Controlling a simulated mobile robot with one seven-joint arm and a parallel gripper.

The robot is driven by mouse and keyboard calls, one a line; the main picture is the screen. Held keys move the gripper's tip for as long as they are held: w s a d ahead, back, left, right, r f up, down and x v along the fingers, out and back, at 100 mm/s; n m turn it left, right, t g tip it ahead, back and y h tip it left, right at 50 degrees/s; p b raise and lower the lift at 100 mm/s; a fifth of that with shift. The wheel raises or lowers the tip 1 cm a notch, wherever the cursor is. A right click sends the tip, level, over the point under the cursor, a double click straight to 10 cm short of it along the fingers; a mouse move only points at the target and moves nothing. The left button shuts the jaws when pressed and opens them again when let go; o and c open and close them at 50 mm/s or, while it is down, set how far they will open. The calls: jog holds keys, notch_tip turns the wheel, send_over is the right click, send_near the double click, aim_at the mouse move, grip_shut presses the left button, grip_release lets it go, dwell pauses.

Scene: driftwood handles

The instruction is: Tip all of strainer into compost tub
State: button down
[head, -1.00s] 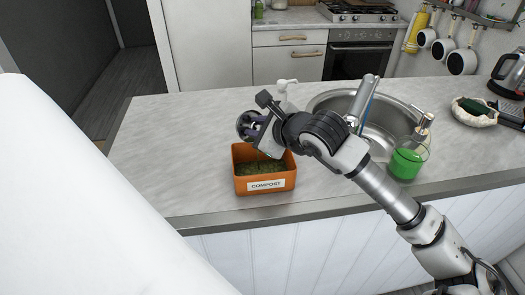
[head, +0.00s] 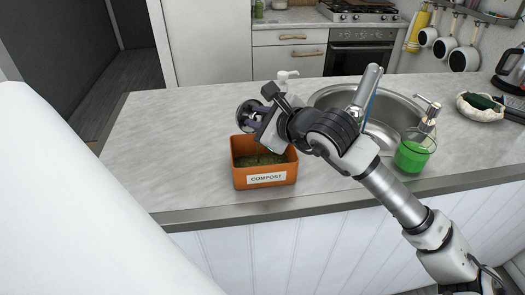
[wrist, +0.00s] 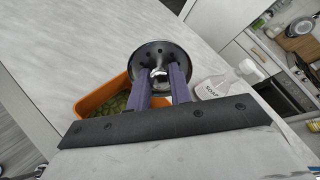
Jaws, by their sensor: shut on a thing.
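The strainer (head: 246,112) is a small round dark metal piece with holes. It also shows in the wrist view (wrist: 153,51) with a shiny knob at its middle. My gripper (head: 258,116) is shut on the strainer's knob, between purple fingers (wrist: 160,84). The strainer is tilted and held above the back left of the compost tub. The orange compost tub (head: 264,180), labelled COMPOST, stands on the counter with green-brown matter in it. Its rim shows behind the fingers in the wrist view (wrist: 103,95). I cannot tell whether anything is left in the strainer.
A sink (head: 385,138) lies right of the tub. A clear container of green liquid with a pump (head: 412,155) stands beside it. A white soap bottle (wrist: 212,88) stands behind the gripper. The counter's left side (head: 160,145) is clear.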

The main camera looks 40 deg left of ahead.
jog(key=shift+f+b, duration=0.15)
jog(key=shift+b, duration=0.2)
jog(key=shift+r+p, duration=0.5)
jog(key=shift+p, duration=0.25)
jog(key=shift+a+r+p, duration=0.1)
jog(key=shift+r+p, duration=0.1)
jog(key=shift+p, duration=0.9)
jog(key=p, duration=0.1)
jog(key=h+p, duration=0.1)
jog(key=shift+a+f+p, duration=0.1)
jog(key=shift+a+p, duration=0.15)
jog(key=shift+p, duration=0.05)
jog(key=shift+a+f+h, duration=0.2)
jog(key=shift+h, duration=0.6)
jog(key=shift+w+a+f, duration=0.1)
jog(key=shift+f, duration=0.2)
jog(key=shift+g+h, duration=0.3)
jog(key=shift+r, duration=0.1)
